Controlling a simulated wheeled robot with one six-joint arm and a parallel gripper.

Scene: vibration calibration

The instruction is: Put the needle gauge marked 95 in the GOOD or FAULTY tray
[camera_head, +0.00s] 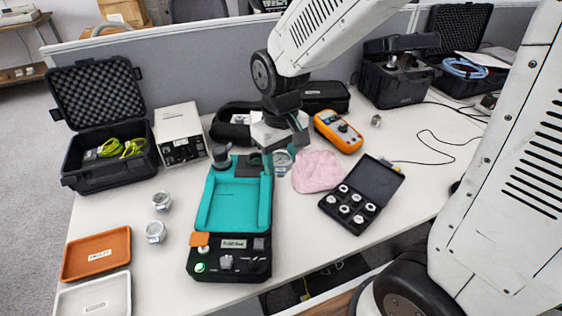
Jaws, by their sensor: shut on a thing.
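My gripper (281,152) is low at the back middle of the table, just right of the teal-lined case. Its teal fingers are shut on a round, pale-faced needle gauge (283,163); the fingers partly hide it, and I cannot read its number. I cannot tell whether the gauge touches the table. Two more round gauges stand on the left of the table, one farther back (161,200) and one nearer (155,233); their marks are too small to read. The orange tray (72,270) at the front left is labelled FAULTY. A white tray (68,303) lies in front of it, its label unreadable. Both look empty.
The teal-lined case (230,205) fills the middle. A pink cloth (318,172) lies just right of my gripper. An orange meter (338,131) and a black case of round fittings (372,183) are farther right. A white box (180,132) stands back left.

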